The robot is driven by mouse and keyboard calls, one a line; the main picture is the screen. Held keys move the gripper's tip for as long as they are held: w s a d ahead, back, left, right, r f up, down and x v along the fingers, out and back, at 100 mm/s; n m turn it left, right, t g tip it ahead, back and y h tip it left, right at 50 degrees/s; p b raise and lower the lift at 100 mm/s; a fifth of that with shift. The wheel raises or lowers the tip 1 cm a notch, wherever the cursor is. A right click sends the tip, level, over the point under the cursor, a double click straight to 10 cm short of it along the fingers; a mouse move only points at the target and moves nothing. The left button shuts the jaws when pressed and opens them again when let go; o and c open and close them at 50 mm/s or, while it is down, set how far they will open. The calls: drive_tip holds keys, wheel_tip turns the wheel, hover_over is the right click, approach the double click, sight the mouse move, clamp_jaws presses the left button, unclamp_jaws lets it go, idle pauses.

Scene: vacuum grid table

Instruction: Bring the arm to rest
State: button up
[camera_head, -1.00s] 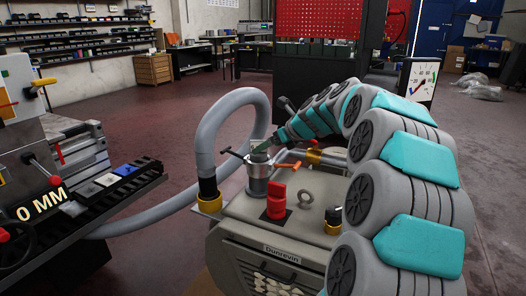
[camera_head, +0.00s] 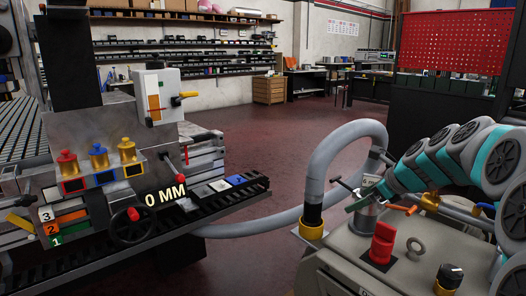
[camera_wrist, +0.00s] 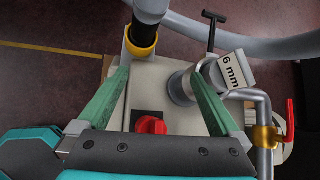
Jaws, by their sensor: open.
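My arm (camera_head: 440,160) reaches in from the right in the head view, bent over the grey pump unit (camera_head: 345,250). My gripper (camera_head: 358,200) is beside the metal cylinder (camera_head: 366,215) on top of that unit. In the wrist view its two green fingers stand wide apart with nothing between them (camera_wrist: 158,78). The right finger lies close against the metal cylinder (camera_wrist: 183,88), which has a "6 mm" tag (camera_wrist: 232,70); I cannot tell whether they touch.
A red knob (camera_head: 382,243), an eye ring (camera_head: 415,247) and a thick grey hose (camera_head: 325,160) crowd the gripper. A red-handled valve (camera_wrist: 290,120) is at right in the wrist view. The machine with the "0 MM" scale (camera_head: 165,194) stands left. Floor behind is clear.

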drive_tip(key=s+a+f+n+g, duration=0.3)
drive_tip(key=s+a+n, duration=0.4)
drive_tip(key=s, duration=0.2)
drive_tip(key=s+a+f+n+g, duration=0.2)
drive_tip(key=s+a+f+n, duration=0.2)
drive_tip(key=s+a+n, duration=0.4)
drive_tip(key=s+f+n+g+h, duration=0.1)
drive_tip(key=s+n, duration=0.3)
drive_tip(key=s, duration=0.4)
drive_tip(key=s+d+f+n+g+h, duration=0.1)
drive_tip(key=s+f+n, duration=0.3)
drive_tip(key=s, duration=0.4)
drive_tip(key=s+f+n+g+h, duration=0.1)
drive_tip(key=s+n, duration=0.3)
drive_tip(key=s, duration=0.5)
drive_tip(key=shift+d+f+g+h, duration=0.3)
drive_tip(key=shift+f+g, duration=0.35)
drive_tip(key=shift+g, duration=0.25)
drive_tip(key=shift+w, duration=0.1)
